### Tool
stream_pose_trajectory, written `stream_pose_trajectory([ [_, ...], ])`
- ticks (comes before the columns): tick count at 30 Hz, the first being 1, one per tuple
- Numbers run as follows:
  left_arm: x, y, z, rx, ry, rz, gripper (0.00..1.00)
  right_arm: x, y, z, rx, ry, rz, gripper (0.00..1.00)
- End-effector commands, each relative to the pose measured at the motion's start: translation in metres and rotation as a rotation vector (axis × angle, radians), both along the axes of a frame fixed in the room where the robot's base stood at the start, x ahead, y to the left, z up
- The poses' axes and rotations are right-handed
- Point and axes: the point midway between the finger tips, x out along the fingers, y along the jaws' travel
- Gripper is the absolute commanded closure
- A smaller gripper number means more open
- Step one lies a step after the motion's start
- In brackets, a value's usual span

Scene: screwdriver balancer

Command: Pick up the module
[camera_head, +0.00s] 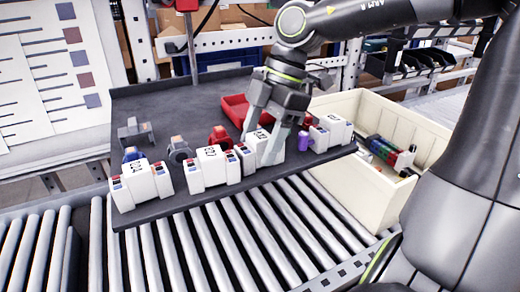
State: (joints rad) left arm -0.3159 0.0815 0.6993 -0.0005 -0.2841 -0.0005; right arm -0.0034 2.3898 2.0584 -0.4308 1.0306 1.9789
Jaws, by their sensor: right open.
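Several white modules with red and blue ends stand along the front of the dark grey tray (150,102): one at the far left (141,184), one left of the middle (213,166), one under my right gripper (257,143) and one at the right end (332,131). My right gripper (262,138) points down with its jaws open. Its fingers straddle or stand close over the middle module and partly hide it; I cannot tell whether they touch it. My left gripper is not in view.
A red bin (236,108) lies behind the gripper. Grey and red knobbed parts (179,151) and a purple cylinder (303,141) stand near the modules. A cream crate (335,181) with coloured parts is at right. Metal rollers (225,240) run in front.

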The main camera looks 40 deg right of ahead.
Motion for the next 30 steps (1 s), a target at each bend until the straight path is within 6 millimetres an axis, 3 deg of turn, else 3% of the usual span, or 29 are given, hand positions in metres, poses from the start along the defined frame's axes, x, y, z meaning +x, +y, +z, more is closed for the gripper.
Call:
stream_pose_trajectory([
  [5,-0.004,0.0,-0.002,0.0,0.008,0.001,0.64,0.001,0.006,-0.016,-0.003,0.002,0.0,0.42],
  [13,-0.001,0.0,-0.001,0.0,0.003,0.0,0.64,0.001,0.007,-0.017,-0.001,0.0,0.001,0.43],
  [25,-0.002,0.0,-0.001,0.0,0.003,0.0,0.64,0.001,0.007,-0.017,0.0,-0.001,0.001,0.95],
  [30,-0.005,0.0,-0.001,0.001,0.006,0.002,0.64,0.002,0.007,-0.017,0.0,-0.001,0.001,0.95],
])
